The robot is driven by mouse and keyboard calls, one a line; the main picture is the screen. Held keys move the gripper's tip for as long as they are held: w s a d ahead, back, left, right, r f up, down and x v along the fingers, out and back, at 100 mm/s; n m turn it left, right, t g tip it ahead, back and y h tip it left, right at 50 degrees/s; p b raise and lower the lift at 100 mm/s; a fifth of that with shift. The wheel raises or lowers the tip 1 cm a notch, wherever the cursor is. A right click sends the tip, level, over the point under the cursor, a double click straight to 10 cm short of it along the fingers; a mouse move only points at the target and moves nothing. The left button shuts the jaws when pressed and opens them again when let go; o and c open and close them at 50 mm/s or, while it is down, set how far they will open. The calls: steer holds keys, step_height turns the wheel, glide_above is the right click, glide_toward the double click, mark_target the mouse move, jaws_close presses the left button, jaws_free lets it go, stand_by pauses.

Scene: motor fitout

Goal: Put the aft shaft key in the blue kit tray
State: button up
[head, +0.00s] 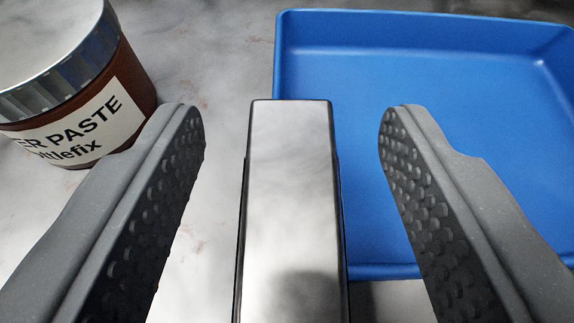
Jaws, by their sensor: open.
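A plain steel bar with a rectangular face, which looks like the shaft key (290,190), stands out between the fingers of my gripper (292,112) in the head view. My gripper is open, with a clear gap on each side of the bar; neither finger touches it. The bar's near end runs out of the bottom of the picture, and I cannot tell what it rests on. No marking shows whether it is the aft one. The blue kit tray (440,85) lies beyond and to the right, empty where I see it. My right finger and the bar hide parts of it.
A brown jar (135,70) with a silver lid and a white label reading "ER PASTE" stands at the upper left, just beyond my left finger. The surface (215,60) is pale, marbled grey, and clear between the jar and the tray.

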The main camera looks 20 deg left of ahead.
steer(key=v, duration=0.9)
steer(key=shift+s+p, duration=0.15)
steer(key=shift+p, duration=0.3)
steer(key=shift+r, duration=0.1)
